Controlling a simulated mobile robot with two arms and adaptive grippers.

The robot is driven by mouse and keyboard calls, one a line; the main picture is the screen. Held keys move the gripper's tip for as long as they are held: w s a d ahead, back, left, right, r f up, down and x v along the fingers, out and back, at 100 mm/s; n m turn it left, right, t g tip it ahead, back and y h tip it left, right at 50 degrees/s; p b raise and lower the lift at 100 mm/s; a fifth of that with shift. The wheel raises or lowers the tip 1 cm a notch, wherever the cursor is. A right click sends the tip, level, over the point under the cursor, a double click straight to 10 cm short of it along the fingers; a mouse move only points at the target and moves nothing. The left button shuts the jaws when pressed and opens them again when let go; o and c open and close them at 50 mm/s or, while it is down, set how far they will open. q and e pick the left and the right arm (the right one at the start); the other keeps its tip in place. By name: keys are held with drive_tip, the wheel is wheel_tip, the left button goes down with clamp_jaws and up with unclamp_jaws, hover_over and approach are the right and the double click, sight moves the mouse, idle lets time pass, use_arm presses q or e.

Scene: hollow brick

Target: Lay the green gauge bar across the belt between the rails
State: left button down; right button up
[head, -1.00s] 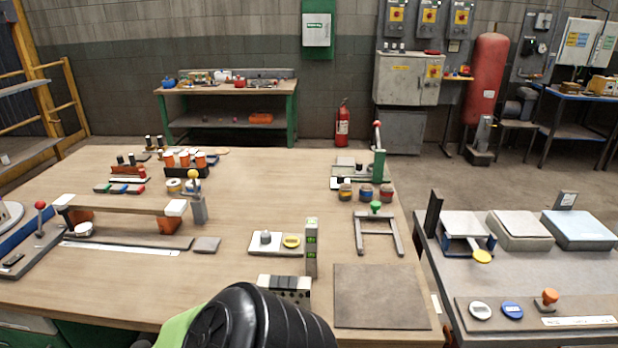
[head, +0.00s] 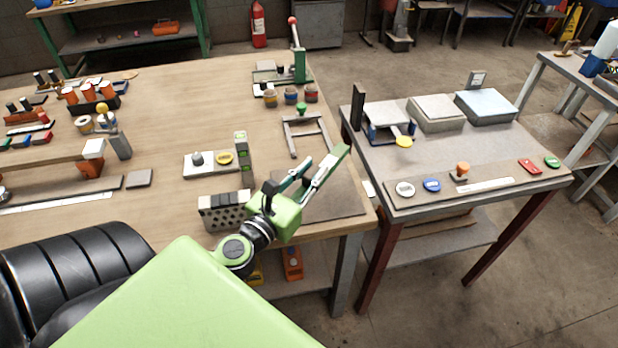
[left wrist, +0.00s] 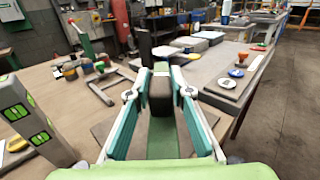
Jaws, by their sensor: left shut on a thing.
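My left gripper (head: 306,183) reaches out over the dark mat (head: 345,203) near the right front of the wooden table. It is shut on a long green bar (left wrist: 162,137), which I take to be the green gauge bar. In the left wrist view the bar lies between the teal finger pads, with a dark block (left wrist: 160,98) at the fingertips. How the block joins the bar is unclear. The bar appears clear of the mat. I cannot make out a belt between rails in these views. My right gripper is not in view.
A grey upright level with green windows (head: 243,158) and a perforated block (head: 226,210) stand left of the gripper. A grey frame (head: 318,131) lies behind. Beyond a gap, the right-hand table (head: 450,165) carries box-like scales and coloured discs.

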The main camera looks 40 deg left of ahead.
use_arm(q)
drive_tip(key=f, duration=0.1)
drive_tip(key=w+a+f+b, duration=0.1)
drive_tip(key=w+a+f, duration=0.1)
drive_tip(key=shift+f, duration=0.4)
drive_tip(key=f+b, duration=0.1)
drive_tip(key=f, duration=0.1)
drive_tip(key=f+b, duration=0.1)
drive_tip(key=shift+w+a+f+b, duration=0.2)
drive_tip(key=shift+a+b, duration=0.05)
drive_tip(key=shift+b, duration=0.1)
drive_tip(key=shift+f, duration=0.1)
drive_tip(key=shift+f, duration=0.1)
drive_tip(key=c, duration=1.8)
unclamp_jaws()
